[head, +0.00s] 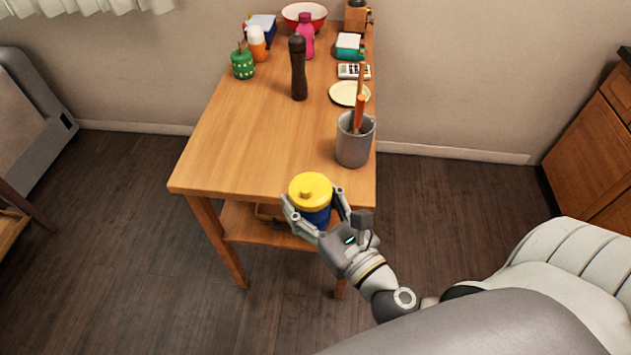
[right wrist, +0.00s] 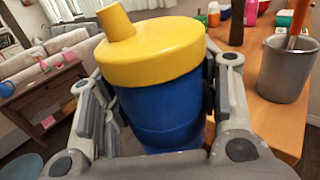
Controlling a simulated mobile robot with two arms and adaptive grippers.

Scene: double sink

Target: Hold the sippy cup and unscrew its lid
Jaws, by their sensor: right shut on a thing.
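The sippy cup (head: 317,214) has a blue body and a yellow lid (head: 310,189) with a short spout. My right gripper (head: 315,208) is shut around the blue body, with a finger on each side. The cup is upright at the front edge of the wooden table; I cannot tell whether it touches the table. In the right wrist view the cup body (right wrist: 160,112) fills the space between the fingers, and the yellow lid (right wrist: 150,52) sits on it above them. The cup's bottom is hidden by the gripper. My left gripper is not in view.
The wooden table (head: 245,125) has a clear front left area. A grey container (head: 355,148) with utensils stands behind the cup to the right. A dark pepper mill (head: 298,70), a plate (head: 349,94), a green jar (head: 242,65) and bottles stand farther back.

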